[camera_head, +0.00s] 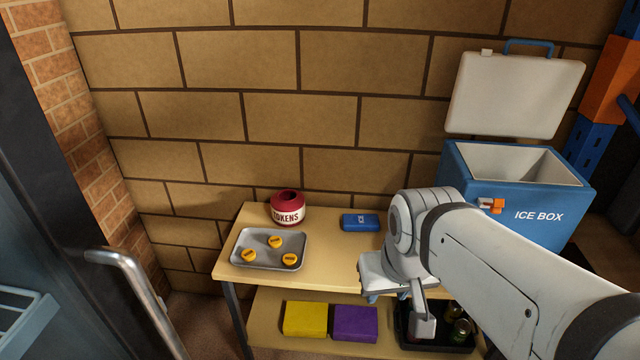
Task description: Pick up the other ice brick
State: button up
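A blue ice brick (360,222) with a small pale label lies flat at the back of the wooden table (330,268), right of the token pot. My gripper (398,311) hangs over the table's front right part, in front of and to the right of the brick, apart from it. Its wrist and my arm cover much of it, so its opening and anything between the fingers cannot be made out. The blue ice box (463,196) stands at the right with its white lid (514,95) raised. Its visible inner walls are bare; its floor is hidden.
A grey tray (243,263) with three yellow tokens and a red tokens pot (288,207) occupy the table's left. The lower shelf holds yellow (305,319) and purple (355,323) blocks and a black crate (404,333) with cans. A door handle (135,285) is at left.

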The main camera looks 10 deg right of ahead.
aim_at(350, 222)
jog(key=u, duration=0.2)
jog(key=i, duration=0.95)
jog(key=z, duration=0.25)
